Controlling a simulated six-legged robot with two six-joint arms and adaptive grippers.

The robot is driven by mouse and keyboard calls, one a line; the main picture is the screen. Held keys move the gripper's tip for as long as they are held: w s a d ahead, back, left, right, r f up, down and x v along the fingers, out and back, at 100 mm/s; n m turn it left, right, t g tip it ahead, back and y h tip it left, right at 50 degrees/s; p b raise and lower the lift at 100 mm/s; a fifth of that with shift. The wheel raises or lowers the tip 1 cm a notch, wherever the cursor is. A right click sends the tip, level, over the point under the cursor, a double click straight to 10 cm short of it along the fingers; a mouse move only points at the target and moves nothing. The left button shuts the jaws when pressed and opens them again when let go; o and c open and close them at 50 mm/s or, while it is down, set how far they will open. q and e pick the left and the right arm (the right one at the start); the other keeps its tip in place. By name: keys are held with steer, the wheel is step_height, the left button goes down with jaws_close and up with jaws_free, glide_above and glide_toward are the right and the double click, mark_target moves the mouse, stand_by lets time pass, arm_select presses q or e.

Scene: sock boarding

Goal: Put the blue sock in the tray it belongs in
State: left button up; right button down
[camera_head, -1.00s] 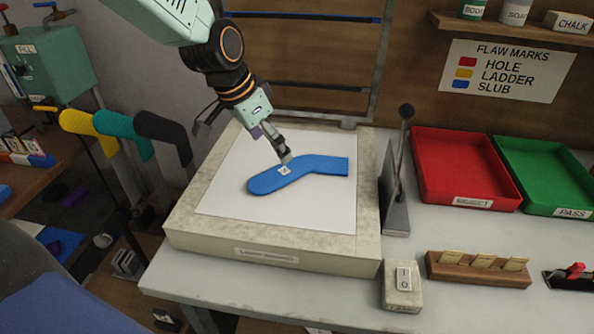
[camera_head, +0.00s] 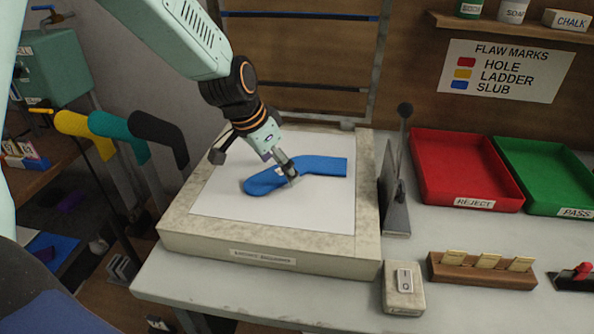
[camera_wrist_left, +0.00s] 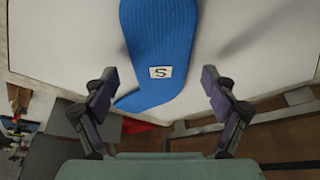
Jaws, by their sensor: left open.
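The blue sock (camera_head: 322,166) lies on the white panel of the light box (camera_head: 225,196) in the head view. Its foot end points left and its cuff right. A white label marked "S" shows on the sock (camera_wrist_left: 155,30) in the left wrist view. My left gripper (camera_head: 257,168) is open over the middle of the sock, with one finger overlapping it. In the left wrist view the fingers of my left gripper (camera_wrist_left: 158,88) are spread, with part of the sock between them. I cannot tell whether they touch it. The red REJECT tray (camera_head: 463,167) and green PASS tray (camera_head: 552,170) look empty.
A dark stand with a round-topped rod (camera_head: 397,190) rises between light box and trays. A switch box (camera_head: 403,287) and a wooden holder (camera_head: 480,270) stand in front. The flaw marks sign (camera_head: 505,70) hangs behind. Yellow, teal and black sock forms (camera_head: 108,125) stand left.

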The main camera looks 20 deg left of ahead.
arm_select(q)
steer(key=shift+f, duration=0.3)
steer(key=shift+c, duration=0.4)
steer(key=c, duration=1)
steer(key=shift+r, duration=0.1)
